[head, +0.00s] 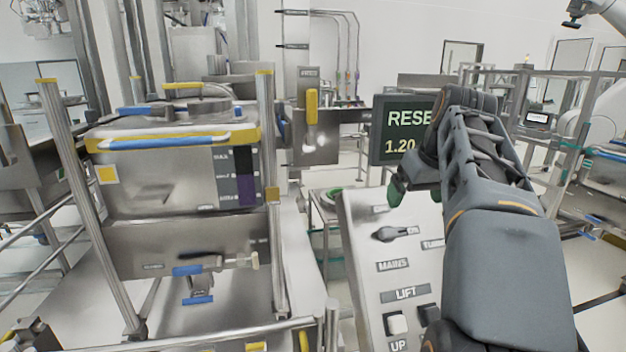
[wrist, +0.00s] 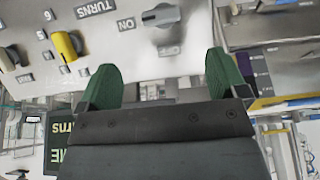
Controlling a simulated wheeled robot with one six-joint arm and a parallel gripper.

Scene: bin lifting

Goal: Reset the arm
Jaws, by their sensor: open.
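My gripper (wrist: 163,82) is open, with its two green fingers apart and nothing between them in the wrist view. In the head view the green fingers (head: 398,190) show at the upper edge of the control panel (head: 365,262), with my dark arm reaching in from the lower right. In the wrist view, which is upside down, a grey ON/OFF knob (wrist: 161,16) lies beyond the fingertips, apart from them. A yellow knob (wrist: 66,45) is at the left. In the head view my arm hides the panel's right part.
A dark display (head: 388,130) reads "RESE" and "1.20", partly hidden by my arm. The panel carries a MAINS knob (head: 390,234) and a white UP button (head: 396,323). A steel bin (head: 150,180) with a yellow rim stands between posts at the left.

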